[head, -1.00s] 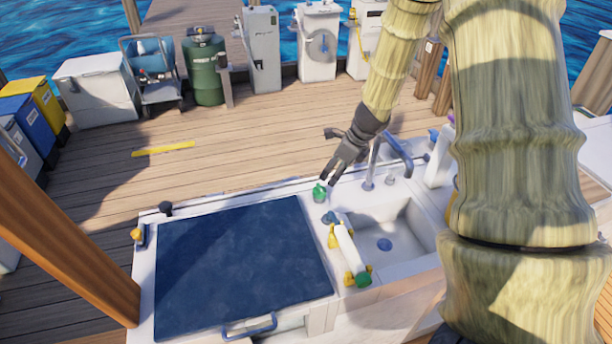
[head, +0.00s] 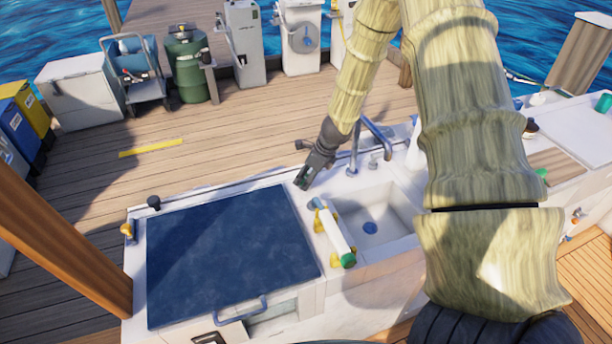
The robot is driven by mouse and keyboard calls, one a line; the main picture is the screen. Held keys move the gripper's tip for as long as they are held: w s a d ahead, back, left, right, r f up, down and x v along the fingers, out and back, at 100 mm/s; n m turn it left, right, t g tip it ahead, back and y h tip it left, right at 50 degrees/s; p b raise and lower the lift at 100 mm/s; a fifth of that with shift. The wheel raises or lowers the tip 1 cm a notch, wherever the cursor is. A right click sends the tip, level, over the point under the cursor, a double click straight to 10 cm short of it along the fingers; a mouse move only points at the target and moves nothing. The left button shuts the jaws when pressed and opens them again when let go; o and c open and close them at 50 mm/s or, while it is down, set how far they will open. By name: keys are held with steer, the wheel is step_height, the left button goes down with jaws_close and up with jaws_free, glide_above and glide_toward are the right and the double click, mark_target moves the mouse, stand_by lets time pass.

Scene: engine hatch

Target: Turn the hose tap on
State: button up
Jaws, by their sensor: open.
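My gripper (head: 302,183) is dark grey and points down at the counter, left of the sink (head: 375,215). Its jaws are open, though the gap between the fingers is hard to see. It covers the spot where a small green fitting, perhaps the hose tap, stood behind the white tube. That fitting is hidden now, and I cannot tell whether the fingers touch it. The white tube (head: 333,232), with yellow brackets and a green end, lies on the counter just in front of the gripper. No other part is clearly the hose tap.
A curved faucet (head: 372,135) stands behind the sink, close to my gripper's right. A dark blue hatch lid (head: 230,250) with a handle (head: 243,312) fills the counter's left. A wooden post (head: 60,240) stands at the left. Bins and a green tank (head: 189,65) stand farther back.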

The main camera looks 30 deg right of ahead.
steer(key=shift+w+a+f, duration=0.15)
steer(key=shift+w+f, duration=0.4)
steer(key=shift+f, duration=0.05)
steer(key=shift+s+r, duration=0.2)
steer(key=shift+c, duration=0.7)
steer(key=c, duration=0.8)
steer(key=shift+c, duration=0.3)
